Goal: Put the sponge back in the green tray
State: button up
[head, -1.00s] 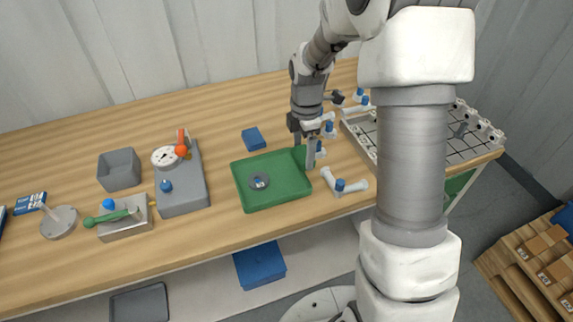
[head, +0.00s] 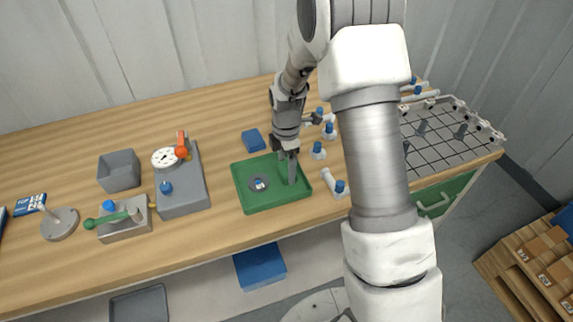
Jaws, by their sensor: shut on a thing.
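The green tray (head: 262,206) lies on the wooden bench, with a grey disc (head: 258,184) inside it on the left. My gripper (head: 286,170) points down over the right-hand back part of the tray. Its fingers are shut on a small dark green thing, which I take to be the sponge; it is hard to tell apart from the tray behind it. I cannot tell whether it touches the tray floor. A blue block (head: 253,140) lies on the bench just behind the tray.
A grey device with a white dial (head: 183,185) stands left of the tray, with a grey bin (head: 119,171) farther left. A grid rack (head: 440,140) stands at the right end, partly behind my arm.

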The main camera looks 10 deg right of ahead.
aim_at(286, 169)
jog(key=o, duration=1.1)
jog(key=shift+f, duration=0.1)
jog(key=shift+c, duration=0.2)
notch_tip(286, 169, up, 12)
jog(key=s+d+r+m+t, duration=0.2)
jog(key=s+r+m+t, duration=0.1)
jog(key=s+r+m, duration=0.75)
jog(key=s+r+m+t, duration=0.1)
jog(key=s+r+m, duration=0.1)
jog(key=s+m, duration=0.1)
jog(key=s+r+m, duration=0.2)
jog(key=s+m, duration=0.1)
jog(key=s, duration=0.3)
jog(key=s+d+r+m+t, duration=0.1)
jog(key=s+m, duration=0.2)
jog(key=s, duration=0.2)
jog(key=shift+r+t+p, duration=0.3)
jog(key=shift+r+p, duration=0.1)
jog(key=shift+s, duration=0.15)
